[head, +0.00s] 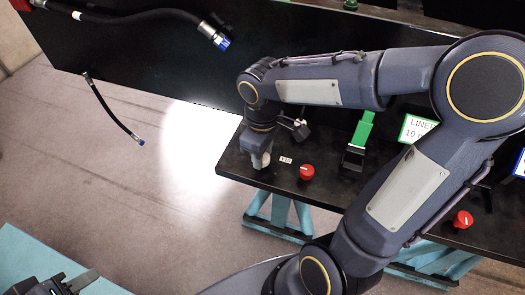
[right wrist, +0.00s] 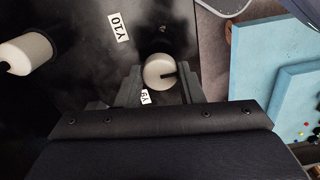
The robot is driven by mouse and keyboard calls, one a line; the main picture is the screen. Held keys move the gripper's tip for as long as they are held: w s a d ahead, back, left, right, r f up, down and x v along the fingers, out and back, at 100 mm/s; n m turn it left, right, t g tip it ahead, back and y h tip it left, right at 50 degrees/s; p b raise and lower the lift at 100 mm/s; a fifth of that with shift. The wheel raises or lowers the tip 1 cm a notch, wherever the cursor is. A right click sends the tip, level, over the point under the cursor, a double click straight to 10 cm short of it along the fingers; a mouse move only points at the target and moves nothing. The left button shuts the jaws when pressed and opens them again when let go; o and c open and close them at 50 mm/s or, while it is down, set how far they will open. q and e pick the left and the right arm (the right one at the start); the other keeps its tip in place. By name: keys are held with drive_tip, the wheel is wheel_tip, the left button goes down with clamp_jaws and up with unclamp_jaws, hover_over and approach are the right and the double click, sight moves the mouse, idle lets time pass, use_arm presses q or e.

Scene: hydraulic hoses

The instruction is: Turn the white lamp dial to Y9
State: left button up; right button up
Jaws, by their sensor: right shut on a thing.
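The white lamp dial (right wrist: 157,68) is round, with a black mark on its right side in the right wrist view. A Y9 label (right wrist: 145,97) lies just below left of it, partly hidden by a finger, and a Y10 label (right wrist: 119,27) lies above left. The black mark points at neither label. My right gripper (right wrist: 160,82) is shut on the dial, one finger on each side. In the head view the right gripper (head: 261,158) points down at the black board's left end. My left gripper (head: 68,284) is at the bottom left, cut off by the frame, away from the board.
Red knobs (head: 306,172) (head: 462,219) and a green-handled part (head: 362,130) stand on the black board. A LINER sign (head: 416,129) stands behind my right arm. Black hoses with blue ends (head: 140,142) are at upper left. A second white cylinder (right wrist: 26,52) shows in the right wrist view.

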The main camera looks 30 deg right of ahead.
drive_tip(key=o, duration=1)
wheel_tip(320, 180, up, 8)
drive_tip(key=shift+f, duration=0.1)
drive_tip(key=s+f+m+t+y, duration=0.3)
drive_tip(key=s+m, duration=0.5)
drive_tip(key=s, duration=0.3)
drive_tip(key=a+f+t, duration=0.1)
drive_tip(key=t, duration=0.1)
drive_tip(key=shift+s+t+y, duration=0.3)
drive_tip(key=shift+y, duration=0.1)
